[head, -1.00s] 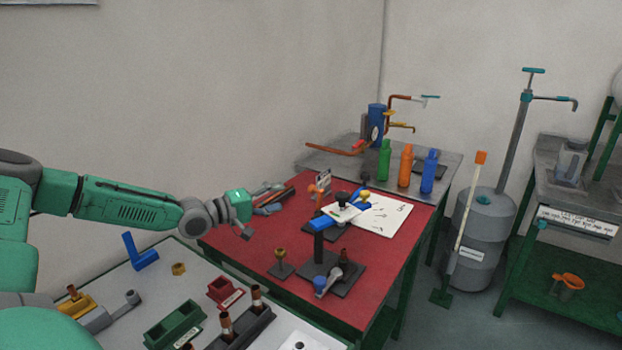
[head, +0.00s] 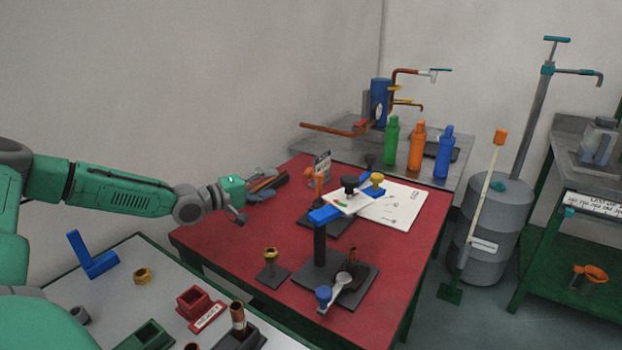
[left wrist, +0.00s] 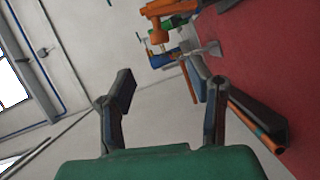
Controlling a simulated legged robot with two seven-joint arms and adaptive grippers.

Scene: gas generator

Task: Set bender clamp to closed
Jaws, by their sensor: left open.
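My right gripper is not in view.
Dark tools and an orange-brown rod (head: 268,181) lie close beside my left gripper. A small stand (head: 271,265) with a brass top is in front. Green, orange and blue bottles (head: 417,148) stand behind. The red table (head: 215,240) is clear at its front left.

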